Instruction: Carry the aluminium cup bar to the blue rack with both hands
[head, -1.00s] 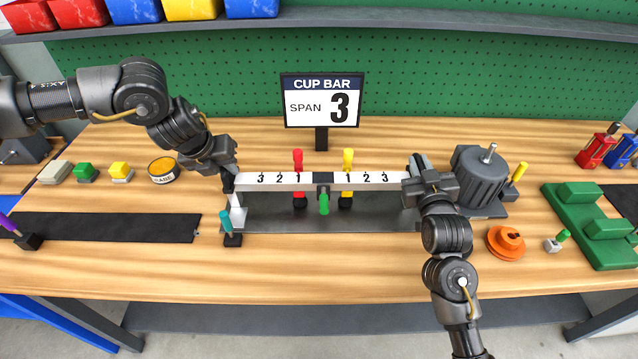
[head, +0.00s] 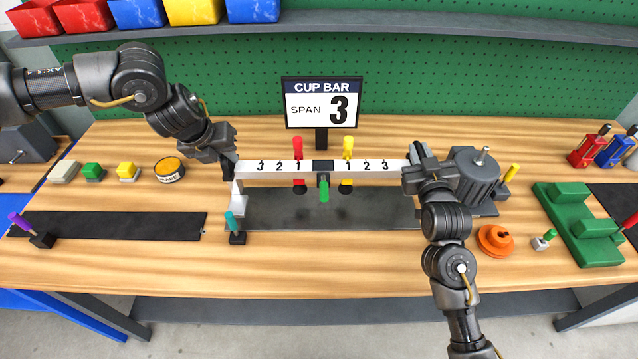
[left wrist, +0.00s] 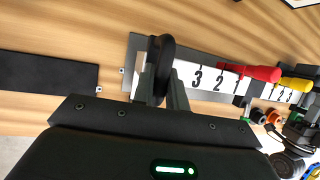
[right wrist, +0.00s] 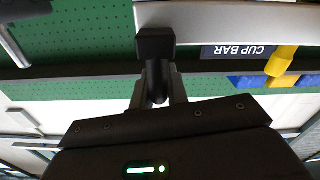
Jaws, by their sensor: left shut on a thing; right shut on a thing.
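The aluminium cup bar (head: 282,173) is a long pale bar numbered 3-2-1 and 1-2-3 either side of a dark centre block. It is roughly level above a dark base plate (head: 330,208). My left gripper (head: 232,168) is shut on its left end, just outside the 3. My right gripper (head: 412,176) is shut on its right end, outside the other 3. The bar's numbered face also shows in the left wrist view (left wrist: 208,80).
Red (head: 298,146) and yellow (head: 348,146) handles stand behind the bar, and a green handle (head: 324,192) is at its centre. A teal-handled clamp (head: 235,228) stands front left. A "CUP BAR SPAN 3" sign (head: 322,102) stands behind. A grey motor-like cylinder (head: 472,178) is at right.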

